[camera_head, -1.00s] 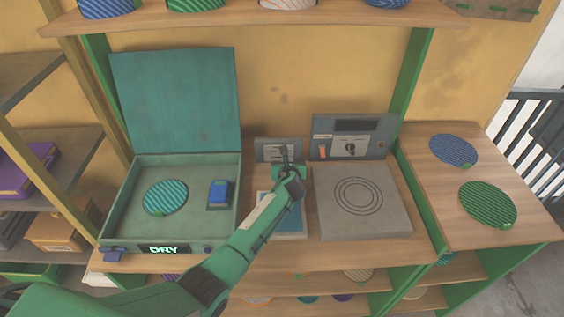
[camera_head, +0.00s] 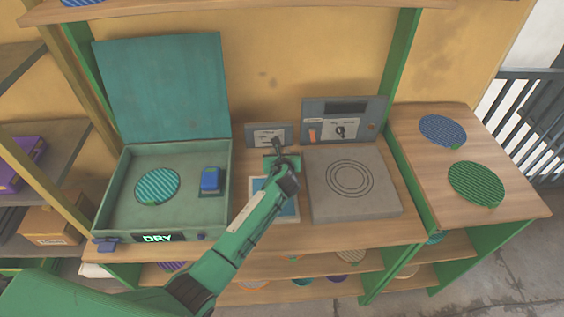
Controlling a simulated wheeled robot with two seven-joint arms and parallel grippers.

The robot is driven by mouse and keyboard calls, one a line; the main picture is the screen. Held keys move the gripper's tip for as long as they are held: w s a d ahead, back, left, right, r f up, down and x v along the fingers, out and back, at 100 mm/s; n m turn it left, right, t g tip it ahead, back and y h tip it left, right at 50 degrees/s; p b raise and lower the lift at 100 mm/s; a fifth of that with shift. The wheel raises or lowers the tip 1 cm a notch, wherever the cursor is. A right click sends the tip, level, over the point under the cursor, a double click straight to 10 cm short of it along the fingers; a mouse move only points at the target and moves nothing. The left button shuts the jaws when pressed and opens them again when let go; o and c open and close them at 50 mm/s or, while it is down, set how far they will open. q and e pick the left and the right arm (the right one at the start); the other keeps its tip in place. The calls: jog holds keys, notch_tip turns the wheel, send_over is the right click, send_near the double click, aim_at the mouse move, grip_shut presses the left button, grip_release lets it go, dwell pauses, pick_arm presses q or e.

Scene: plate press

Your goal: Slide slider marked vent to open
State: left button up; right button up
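My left gripper (camera_head: 277,145) reaches up from the lower left to a small grey panel (camera_head: 258,131) on the workbench. Its dark fingertips are in front of the panel's lower middle and cover part of it. The fingers look close together, but I cannot make out whether they are shut or touching the panel. The panel has a light label plate. No slider or "vent" mark can be read at this size. My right gripper is not in view.
A teal open-lidded box (camera_head: 218,222) reading "DRY" stands left, holding a striped disc (camera_head: 157,185) and a blue block (camera_head: 210,180). Right is a grey press plate (camera_head: 385,205) with a control panel (camera_head: 371,108). A blue-framed tray (camera_head: 285,208) lies partly under my arm.

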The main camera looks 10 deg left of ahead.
pick_arm(q)
jog(key=v, duration=0.7)
jog(key=shift+s+d+r, duration=0.2)
jog(key=shift+s+r, duration=0.05)
jog(key=shift+s, duration=0.3)
